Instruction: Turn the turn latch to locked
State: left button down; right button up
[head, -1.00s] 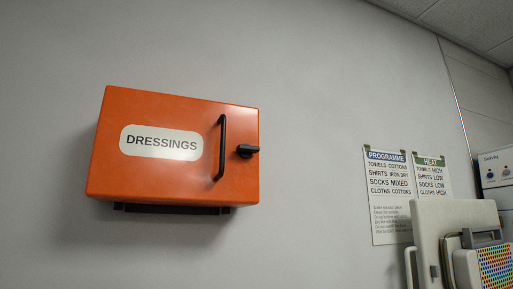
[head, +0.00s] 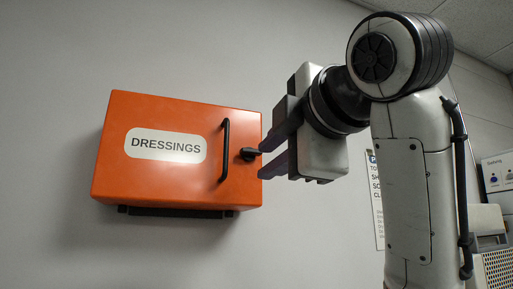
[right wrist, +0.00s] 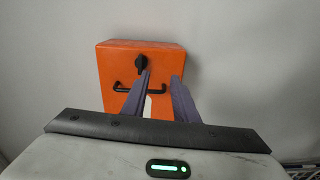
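The turn latch (head: 248,154) is a small black knob on the front of the orange box marked DRESSINGS (head: 165,180), to the right of its black bar handle (head: 225,150). Its pointer lies roughly level, toward the right edge. The latch also shows in the right wrist view (right wrist: 141,64). My right gripper (head: 262,161) is open and empty, its fingertips near the latch at the box's right edge. In the right wrist view the latch lies by the left fingertip, not centred between the fingers; I cannot tell whether they touch. My left gripper is out of view.
The box hangs on a plain grey wall, its door shut. A printed notice (head: 379,215) is mostly hidden behind my right arm. A pale appliance (head: 488,220) stands at the lower right. The wall left of the box is clear.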

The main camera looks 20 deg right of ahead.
aim_at(253, 151)
jog(key=s+r, duration=0.3)
jog(key=r, duration=0.1)
jog(key=shift+n+t, duration=0.3)
jog(key=w+p, duration=0.1)
jog(key=w, duration=0.4)
jog(key=w+p, duration=0.2)
jog(key=w, duration=0.2)
jog(key=shift+w+f, duration=0.2)
jog(key=shift+w, duration=0.2)
grip_shut()
